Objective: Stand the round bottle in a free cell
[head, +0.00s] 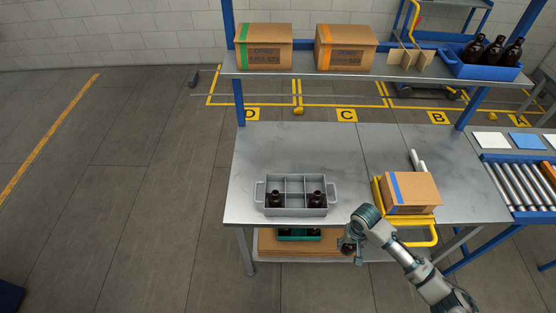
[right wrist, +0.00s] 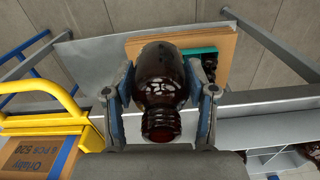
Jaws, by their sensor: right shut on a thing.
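The round bottle (right wrist: 162,80) is dark amber glass with a ribbed neck. My right gripper (right wrist: 163,88) is shut on it, one finger on each side, with the neck toward the wrist camera. In the head view the right gripper (head: 349,242) is at the table's front edge, right of the grey divided crate (head: 296,210); the bottle is mostly hidden there. The crate stands on the table. Dark bottles stand in its front left cell (head: 275,200) and front right cell (head: 317,199). The front middle cell and the back cells look empty. My left gripper is not in view.
A yellow frame (head: 417,218) with a cardboard box (head: 411,194) stands right of the crate. A lower shelf holds cardboard (head: 270,245) and a green tray (head: 299,238). An upper shelf carries boxes and a blue bin (head: 483,70) of bottles. The table behind the crate is clear.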

